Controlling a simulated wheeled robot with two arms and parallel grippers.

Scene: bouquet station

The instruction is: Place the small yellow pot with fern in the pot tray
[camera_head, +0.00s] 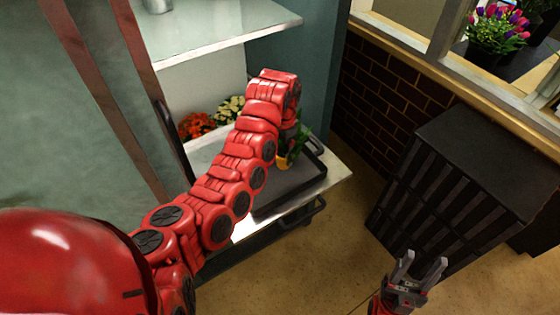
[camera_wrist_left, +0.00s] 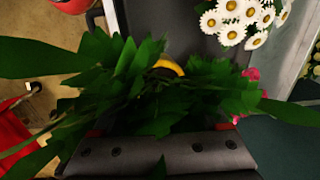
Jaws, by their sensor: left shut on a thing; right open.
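The small yellow pot (camera_head: 283,162) with its green fern (camera_head: 302,137) is at the end of my left arm, over the dark pot tray (camera_head: 302,188) on the cart. My left gripper (camera_head: 290,132) is shut on the pot, and the arm hides most of the grip. I cannot tell whether the pot touches the tray. In the left wrist view the fern (camera_wrist_left: 130,92) covers the fingers, and only a yellow strip of the pot rim (camera_wrist_left: 168,67) shows. My right gripper (camera_head: 424,268) is open and empty over the floor at the lower right.
Red flowers (camera_head: 196,125) and white flowers (camera_head: 230,108) stand behind the cart; white daisies (camera_wrist_left: 238,18) show in the left wrist view. A glass shelf (camera_head: 215,35) is above. A black slatted crate (camera_head: 450,175) stands to the right. The tray's front part is bare.

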